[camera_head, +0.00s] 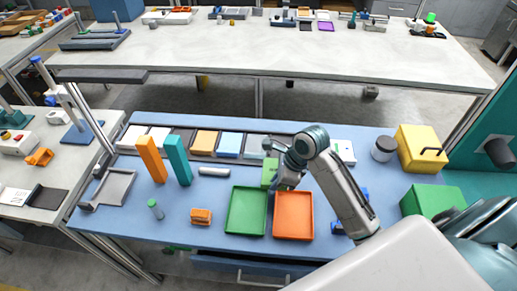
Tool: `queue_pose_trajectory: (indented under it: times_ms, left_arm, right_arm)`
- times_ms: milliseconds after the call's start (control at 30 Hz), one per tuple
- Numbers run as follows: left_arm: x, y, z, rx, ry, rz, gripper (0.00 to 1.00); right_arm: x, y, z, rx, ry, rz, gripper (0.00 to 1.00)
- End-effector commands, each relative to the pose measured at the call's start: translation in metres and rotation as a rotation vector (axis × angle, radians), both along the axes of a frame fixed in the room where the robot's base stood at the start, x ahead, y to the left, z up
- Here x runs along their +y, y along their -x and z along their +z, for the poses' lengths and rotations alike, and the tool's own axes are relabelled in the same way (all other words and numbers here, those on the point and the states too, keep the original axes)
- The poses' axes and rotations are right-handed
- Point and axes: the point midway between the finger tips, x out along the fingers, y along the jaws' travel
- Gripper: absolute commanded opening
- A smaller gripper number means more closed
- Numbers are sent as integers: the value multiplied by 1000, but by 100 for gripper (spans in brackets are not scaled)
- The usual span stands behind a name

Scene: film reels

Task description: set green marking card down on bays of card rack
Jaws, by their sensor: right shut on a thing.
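My right gripper (281,177) is shut on a small green card (269,171), held upright just above the back edge of the trays. The card rack (184,141) is a long dark strip along the back of the blue table. Its bays hold white, tan (204,143) and light blue (230,145) cards, and one bay left of the tan card looks dark. The arm and gripper hide part of the rack's right side. The card is in front of the rack and appears apart from it. My left gripper is not in view.
A green tray (246,211) and an orange tray (294,216) lie below the gripper. Orange (152,159) and teal (178,160) upright blocks stand in front of the rack's left part. A yellow case (420,149) and a green box (430,201) stand at the right.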

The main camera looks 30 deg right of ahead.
Motion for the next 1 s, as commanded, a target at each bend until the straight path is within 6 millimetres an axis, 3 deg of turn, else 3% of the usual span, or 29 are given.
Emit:
queue_pose_trajectory:
  times_ms: [600, 833, 1000]
  left_arm:
    - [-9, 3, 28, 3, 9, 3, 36]
    - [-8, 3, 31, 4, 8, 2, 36]
    - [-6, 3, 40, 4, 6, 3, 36]
  right_arm:
    - [-92, -110, -11, 0, 0, -1, 0]
    - [-100, -119, -17, 0, 0, 0, 0]
    - [-99, -119, -37, 1, -1, -1, 0]
